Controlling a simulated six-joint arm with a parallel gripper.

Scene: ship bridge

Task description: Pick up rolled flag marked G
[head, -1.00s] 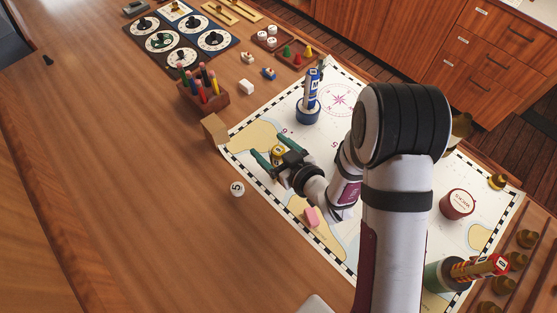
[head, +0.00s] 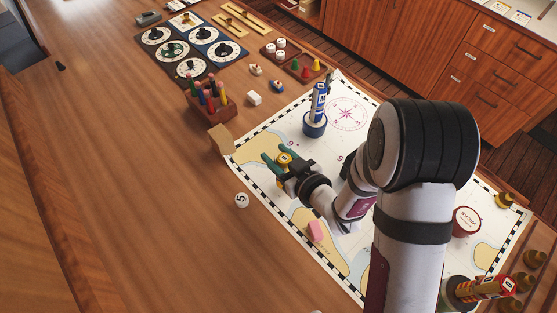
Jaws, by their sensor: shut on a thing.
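My gripper (head: 276,161) is over the chart and shut on a small yellow piece, seemingly the end of a rolled flag (head: 284,159). Its green fingers are on either side of it. Most of this piece is hidden by the jaws, and I cannot read a letter on it. A blue and white rolled flag (head: 319,101) stands upright in a blue round holder (head: 315,125) on the chart. A red and yellow rolled flag (head: 484,288) sticks out at the lower right, its mark too small to read.
The chart (head: 330,165) covers the table's right side. A pencil holder (head: 211,107) stands further back. The table's left is clear.

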